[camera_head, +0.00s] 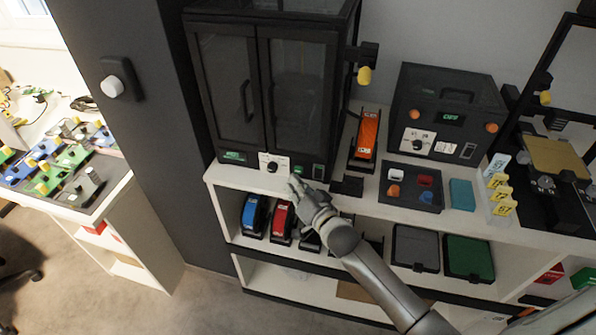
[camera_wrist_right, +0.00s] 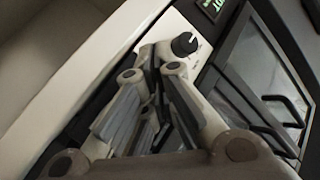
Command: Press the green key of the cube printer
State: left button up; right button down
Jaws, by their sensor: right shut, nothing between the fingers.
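A tall black machine with two glass doors (camera_head: 262,85), which I take for the cube printer, stands on the left of the white shelf top. My right gripper (camera_head: 296,186) is shut and empty, just below and in front of the knob panel. In the wrist view my shut fingers (camera_wrist_right: 160,62) lie beside the knob (camera_wrist_right: 185,43). My left gripper is out of view.
An orange stapler-like device (camera_head: 367,136) stands right of the printer, then a second black machine (camera_head: 446,112) with a knob. A dark tray of coloured pieces (camera_head: 411,188) lies in front of that. Blue (camera_head: 254,213) and red (camera_head: 282,221) devices sit on the shelf below.

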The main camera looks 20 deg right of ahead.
dwell(0.4)
jog(key=shift+w+d, duration=0.25)
jog(key=shift+w, duration=0.1)
jog(key=shift+w+d, duration=0.3)
jog(key=shift+w, duration=0.1)
dwell(0.8)
jog(key=shift+s+a, duration=0.1)
jog(key=shift+a, duration=0.05)
jog(key=shift+s+a+p, duration=0.4)
jog(key=shift+s+p, duration=0.05)
jog(key=shift+s, duration=0.25)
jog(key=s+a+p, duration=0.1)
jog(key=s, duration=0.1)
jog(key=s+a+p, duration=0.1)
jog(key=s, duration=0.1)
jog(key=shift+a, duration=0.4)
